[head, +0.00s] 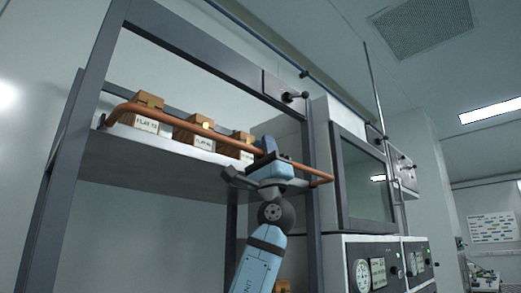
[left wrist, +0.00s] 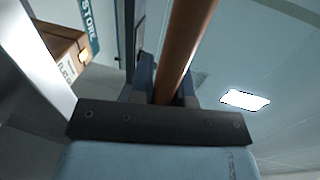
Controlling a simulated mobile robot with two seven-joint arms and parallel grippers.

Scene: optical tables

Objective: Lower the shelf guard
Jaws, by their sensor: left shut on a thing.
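The shelf guard (head: 180,123) is a copper-orange bar running across the front of a high shelf in the head view. It sits a little above the shelf's front edge, in front of the boxes. My left gripper (head: 268,150) is shut on the bar towards its right end. In the left wrist view the bar (left wrist: 184,48) runs up between the fingers of the gripper (left wrist: 163,88). The part of the bar inside the fingers is hidden. My right gripper is not in view.
Several brown boxes (head: 194,131) with white labels stand on the shelf (head: 130,163) behind the bar. Dark frame posts (head: 311,180) flank the shelf. A cabinet with a glass window (head: 364,186) and gauges stands close on the right.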

